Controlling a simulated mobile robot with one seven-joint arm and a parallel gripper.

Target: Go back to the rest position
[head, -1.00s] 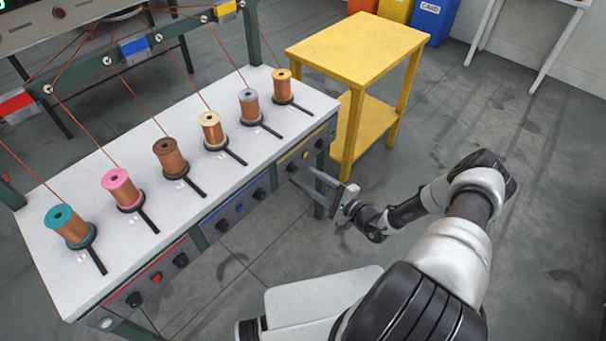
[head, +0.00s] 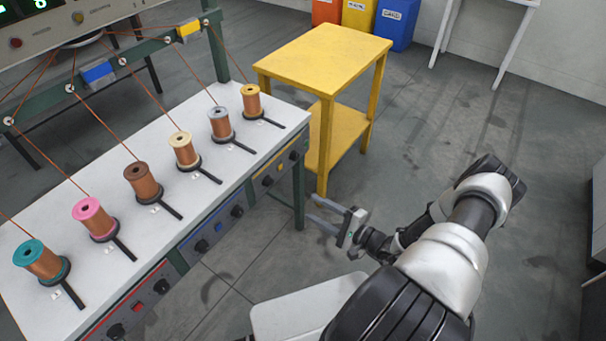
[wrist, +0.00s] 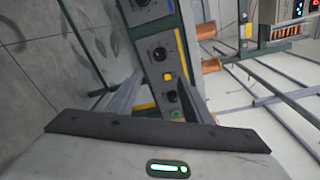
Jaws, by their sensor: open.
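My gripper (head: 322,212) is open and empty in the head view. It hangs over the grey floor, to the right of the strander bench's front panel and in front of the yellow table. In the wrist view my gripper (wrist: 160,95) shows its two fingers apart with nothing between them. Behind them is the bench's control panel (wrist: 160,55) with black knobs and a yellow button. My arm reaches in from the lower right of the head view, bent at the elbow.
The white bench (head: 110,255) carries a row of several copper wire spools with coloured tops. A yellow two-shelf table (head: 325,55) stands beyond the bench's right end. Coloured bins (head: 397,22) stand at the back. The floor (head: 460,110) on the right is open.

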